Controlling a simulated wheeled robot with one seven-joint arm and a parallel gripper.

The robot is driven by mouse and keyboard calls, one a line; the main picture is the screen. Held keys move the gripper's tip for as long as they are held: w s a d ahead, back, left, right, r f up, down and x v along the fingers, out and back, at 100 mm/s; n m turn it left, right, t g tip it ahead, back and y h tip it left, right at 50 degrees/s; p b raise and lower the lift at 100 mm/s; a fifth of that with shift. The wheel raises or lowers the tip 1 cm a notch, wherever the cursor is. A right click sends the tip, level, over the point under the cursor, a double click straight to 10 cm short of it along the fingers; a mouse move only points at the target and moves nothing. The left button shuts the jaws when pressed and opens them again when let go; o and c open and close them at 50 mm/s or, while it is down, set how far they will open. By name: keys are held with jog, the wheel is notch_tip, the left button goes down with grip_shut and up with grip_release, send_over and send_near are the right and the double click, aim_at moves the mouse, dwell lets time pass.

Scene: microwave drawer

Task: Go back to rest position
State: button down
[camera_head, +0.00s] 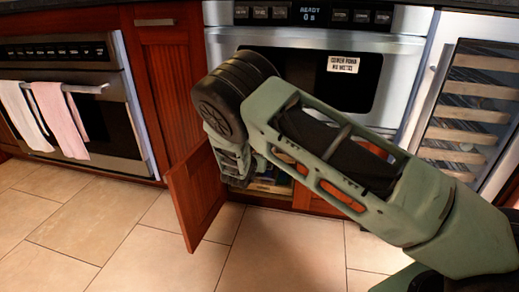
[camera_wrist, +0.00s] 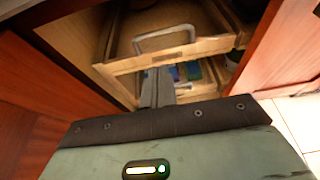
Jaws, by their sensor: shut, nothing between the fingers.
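My gripper (camera_wrist: 158,88) is shut and empty in the wrist view. Its fingers point into an open low cabinet and overlap the front of a wooden pull-out drawer (camera_wrist: 190,53); I cannot tell whether they touch it. In the head view my arm reaches from the lower right and bends down at the cabinet under the microwave drawer (camera_head: 310,42). The fingertips are hard to make out there.
A red-brown cabinet door (camera_head: 194,196) stands open just left of my gripper. Blue and green items (camera_wrist: 192,72) lie inside the cabinet. An oven (camera_head: 75,65) with towels is at the left, a wine cooler (camera_head: 468,110) at the right. The tiled floor (camera_head: 140,240) in front is clear.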

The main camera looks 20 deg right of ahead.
jog(key=p+v, duration=0.2)
jog(key=v, duration=0.4)
jog(key=s+a+r+m+g+y+p, duration=0.3)
jog(key=s+r+m, duration=0.45)
jog(key=s, duration=0.65)
jog(key=s+a+r+m+g+y, duration=0.4)
jog(key=s+r+m, duration=0.35)
jog(key=s, duration=0.75)
jog(key=s+a+r+m+g+y+p, duration=0.2)
jog(key=s+a+r+m+g, duration=0.45)
jog(key=s, duration=0.75)
notch_tip(320, 180, up, 40)
jog(key=d+t+p, duration=0.1)
jog(key=t+p, duration=0.1)
jog(key=p, duration=3.5)
jog(key=shift+d+f, duration=0.2)
jog(key=shift+d, duration=0.15)
